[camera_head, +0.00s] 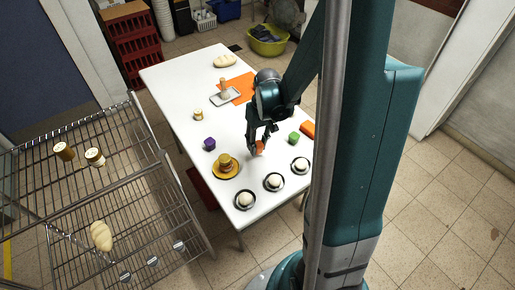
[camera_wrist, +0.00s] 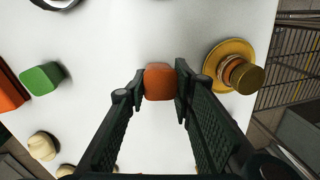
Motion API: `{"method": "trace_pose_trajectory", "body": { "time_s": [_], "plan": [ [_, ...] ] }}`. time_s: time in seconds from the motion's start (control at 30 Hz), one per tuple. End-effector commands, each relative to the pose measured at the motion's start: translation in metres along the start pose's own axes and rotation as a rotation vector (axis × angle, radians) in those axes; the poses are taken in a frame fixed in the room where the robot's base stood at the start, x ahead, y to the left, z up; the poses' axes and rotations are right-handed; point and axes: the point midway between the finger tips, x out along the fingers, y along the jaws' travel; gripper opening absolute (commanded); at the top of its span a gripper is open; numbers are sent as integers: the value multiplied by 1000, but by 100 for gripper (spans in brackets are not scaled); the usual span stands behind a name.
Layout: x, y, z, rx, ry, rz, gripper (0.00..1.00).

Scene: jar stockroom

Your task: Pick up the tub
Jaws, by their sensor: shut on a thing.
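A small orange tub-like thing with rounded corners (camera_wrist: 158,82) is between my fingertips in the wrist view. My gripper (camera_wrist: 160,78) is shut on it, one finger on each side. In the head view my gripper (camera_head: 257,147) points down over the white table, and the orange tub (camera_head: 260,148) shows partly behind the fingers. I cannot tell whether the tub touches the table.
A yellow plate (camera_head: 218,173) bearing a gold-lidded jar (camera_wrist: 247,77) is beside my gripper. A green block (camera_head: 294,138), purple block (camera_head: 210,144) and dark saucers with pale round things (camera_head: 273,181) are nearby. A wire rack (camera_head: 150,225) stands left of the white table (camera_head: 180,85).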

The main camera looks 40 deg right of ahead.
Motion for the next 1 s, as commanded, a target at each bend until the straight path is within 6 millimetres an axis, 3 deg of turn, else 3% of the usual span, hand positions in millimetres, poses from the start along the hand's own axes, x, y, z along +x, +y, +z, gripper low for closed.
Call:
{"method": "trace_pose_trajectory", "body": {
  "time_s": [0.4, 1.0],
  "plan": [
    [-50, -6, 0, 0, 0, 0, 13],
    [-58, -7, 0, 0, 0, 0, 12]
  ]
}}
